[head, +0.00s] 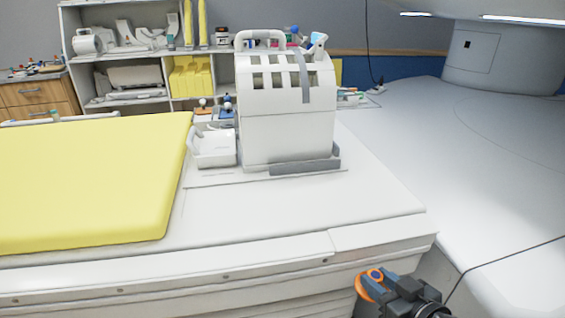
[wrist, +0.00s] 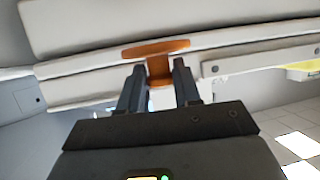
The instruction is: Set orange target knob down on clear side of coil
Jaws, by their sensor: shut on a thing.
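The orange target knob (wrist: 158,48) is between the two dark fingers of my gripper (wrist: 160,85) in the wrist view. Its wide orange top sticks out beyond the fingertips and its stem is between them. In the head view the knob (head: 369,284) shows at the lower right, held by my gripper (head: 382,284) in front of the table's front edge. The white coil (head: 287,115) with a slotted top and a handle stands upright on the white patient table (head: 370,212), well behind and left of my gripper. A grey strip lies along its front base.
A yellow pad (head: 90,185) covers the table's left part. A small white box (head: 214,148) stands left of the coil. Bare table top lies in front and right of the coil. The large white magnet (head: 500,130) is at the right. Shelves (head: 130,75) stand behind.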

